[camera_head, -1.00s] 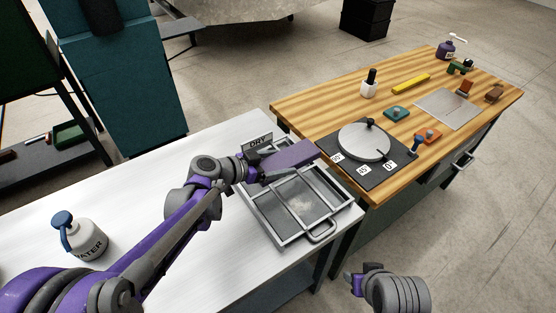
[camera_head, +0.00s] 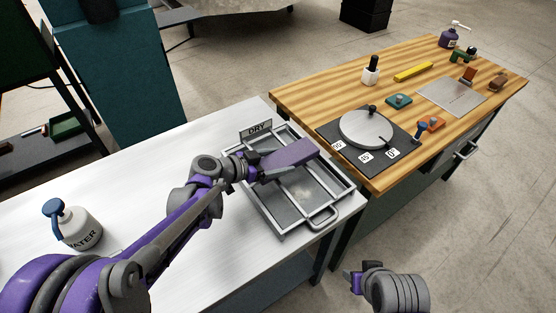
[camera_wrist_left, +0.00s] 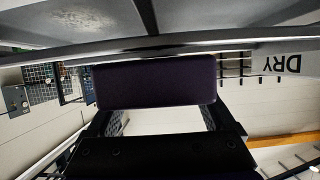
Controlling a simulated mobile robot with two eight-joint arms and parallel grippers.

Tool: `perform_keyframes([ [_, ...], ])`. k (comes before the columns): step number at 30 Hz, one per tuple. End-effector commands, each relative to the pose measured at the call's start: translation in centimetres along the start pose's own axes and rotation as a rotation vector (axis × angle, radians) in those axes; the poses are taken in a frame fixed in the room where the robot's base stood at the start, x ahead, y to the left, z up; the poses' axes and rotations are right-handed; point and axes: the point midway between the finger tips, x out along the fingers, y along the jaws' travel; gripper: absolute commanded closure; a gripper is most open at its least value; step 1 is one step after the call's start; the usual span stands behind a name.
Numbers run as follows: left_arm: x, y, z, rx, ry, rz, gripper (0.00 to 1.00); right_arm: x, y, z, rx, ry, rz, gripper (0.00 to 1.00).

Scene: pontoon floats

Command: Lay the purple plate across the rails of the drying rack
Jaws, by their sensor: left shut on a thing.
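The purple plate (camera_head: 290,155) is a flat slab held in my left gripper (camera_head: 260,168), which is shut on its near-left end. The plate is over the far part of the drying rack (camera_head: 335,204), a grey metal frame with cross rails, a front handle and a DRY sign (camera_head: 256,131). In the left wrist view the plate (camera_wrist_left: 155,83) lies between the fingers, right by a rack rail (camera_wrist_left: 200,38). I cannot tell whether it touches the rails. My right gripper (camera_head: 355,280) is at the bottom, away from the rack, its jaws unclear.
A white bottle marked WATER (camera_head: 76,229) stands on the white table (camera_head: 130,175) at left. The wooden table (camera_head: 310,95) beside the rack holds a dial plate (camera_head: 366,129), a small bottle (camera_head: 371,71), a yellow bar (camera_head: 413,71) and several other items.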

Motion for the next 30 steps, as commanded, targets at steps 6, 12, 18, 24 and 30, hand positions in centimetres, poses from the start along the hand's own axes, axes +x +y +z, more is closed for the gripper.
perform_keyframes([
  [6,0.19,0.01,0.46,0.0,0.0,0.0,0.71,0.3,0.0,0.23,0.0,-0.002,0.0,0.5],
  [12,0.34,0.01,0.83,0.0,0.0,0.0,0.71,0.54,0.0,0.41,0.0,-0.003,0.0,0.5],
  [18,0.41,0.0,0.99,0.0,0.0,0.0,0.71,0.63,0.0,0.47,0.0,-0.003,0.0,0.5],
  [24,0.4,0.0,0.97,0.0,0.0,0.0,0.01,0.62,0.0,0.46,0.0,-0.003,0.0,0.5],
  [30,0.4,0.01,0.99,0.0,0.0,0.0,0.0,0.62,0.0,0.46,0.0,-0.003,0.0,0.5],
])
